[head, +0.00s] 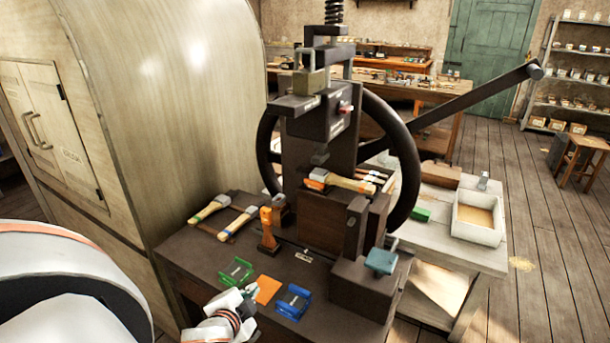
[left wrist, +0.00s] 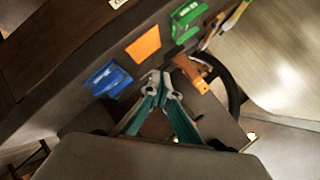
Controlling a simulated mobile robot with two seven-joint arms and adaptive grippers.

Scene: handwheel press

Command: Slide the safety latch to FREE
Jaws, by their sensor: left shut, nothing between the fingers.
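The handwheel press (head: 320,130) stands at the back of a dark bench. A small red piece (head: 345,108) sits on the upper body beside pale labels too small to read; it may be the safety latch, but I cannot tell its position. My left gripper (head: 249,291) is low over the bench's front edge, well below and in front of that piece. In the left wrist view its teal fingers (left wrist: 162,78) meet at the tips, shut and empty. My right gripper is out of both views.
A green holder (head: 236,271), an orange pad (head: 267,289) and a blue holder (head: 293,301) lie near my left gripper. An orange-handled tool (head: 267,230) stands behind them. The large handwheel (head: 400,140) and long lever (head: 480,98) take up the right side.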

